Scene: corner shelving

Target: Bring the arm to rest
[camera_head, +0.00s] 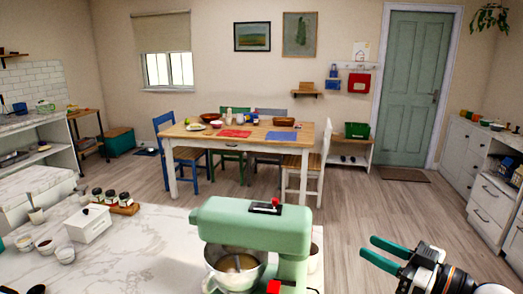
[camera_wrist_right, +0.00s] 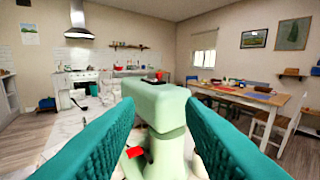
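My right gripper (camera_head: 368,247) is at the lower right of the head view, in the air to the right of the green stand mixer (camera_head: 250,222). Its two teal fingers are apart, with nothing between them. In the right wrist view the fingers (camera_wrist_right: 134,105) are spread wide, and the mixer (camera_wrist_right: 160,100) shows beyond and between them, apart from them. My left gripper cannot be made out in the head view.
The mixer, with its metal bowl (camera_head: 232,268), stands on a marble counter (camera_head: 150,245) with a white box (camera_head: 88,223), jars (camera_head: 112,197) and cups (camera_head: 47,244). A dining table (camera_head: 182,130) stands farther back. Open wooden floor (camera_head: 370,215) lies beyond the right gripper.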

